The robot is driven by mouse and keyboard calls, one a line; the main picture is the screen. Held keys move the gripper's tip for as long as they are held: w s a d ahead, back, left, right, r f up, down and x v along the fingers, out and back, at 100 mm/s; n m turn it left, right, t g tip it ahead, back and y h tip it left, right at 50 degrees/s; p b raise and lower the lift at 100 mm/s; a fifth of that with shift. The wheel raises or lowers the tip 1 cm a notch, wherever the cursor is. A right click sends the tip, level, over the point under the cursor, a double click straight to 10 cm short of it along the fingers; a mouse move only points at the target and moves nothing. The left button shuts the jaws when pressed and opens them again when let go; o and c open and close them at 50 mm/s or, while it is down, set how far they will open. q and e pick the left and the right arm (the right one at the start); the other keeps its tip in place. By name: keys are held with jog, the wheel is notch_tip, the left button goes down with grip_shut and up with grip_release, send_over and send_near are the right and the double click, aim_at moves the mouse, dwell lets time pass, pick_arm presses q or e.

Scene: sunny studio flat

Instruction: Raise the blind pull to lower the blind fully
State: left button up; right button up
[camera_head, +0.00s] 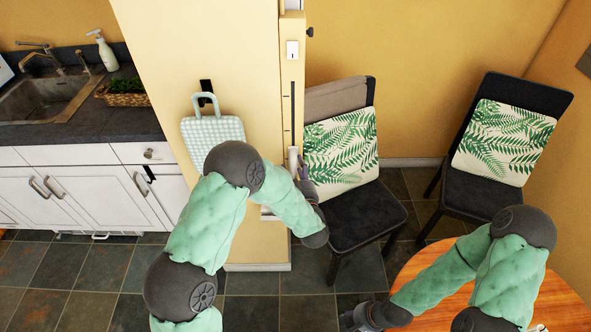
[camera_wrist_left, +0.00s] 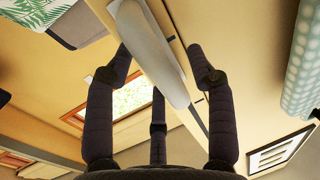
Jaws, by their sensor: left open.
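The blind pull (camera_head: 293,160) is a pale upright handle at the lower end of a dark vertical slot (camera_head: 292,112) on the narrow face of the yellow wall. In the left wrist view the pull (camera_wrist_left: 150,55) is a large pale rounded bar. My left gripper (camera_head: 303,168) is at the pull, partly hidden by my forearm. In its wrist view its dark fingers (camera_wrist_left: 162,68) are spread apart, one on either side of the bar, and I see no clear grip. My right gripper (camera_head: 358,316) is low by the round table, its fingers unclear. I cannot make out the blind itself.
A chair with a leaf-print cushion (camera_head: 341,150) stands close right of the pull. A checked bag (camera_head: 211,132) hangs on the wall to the left. A wooden table (camera_head: 558,300) lies under my right arm. A wood-framed window (camera_wrist_left: 125,98) shows in the wrist view.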

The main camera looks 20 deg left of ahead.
pick_arm(q)
grip_shut()
notch_tip(320, 180, up, 24)
jog(key=p, duration=1.3)
jog(key=shift+p, duration=0.3)
jog(key=shift+w+r, duration=0.1)
jog(key=shift+r, duration=0.35)
grip_release()
jog(key=shift+f, duration=0.2)
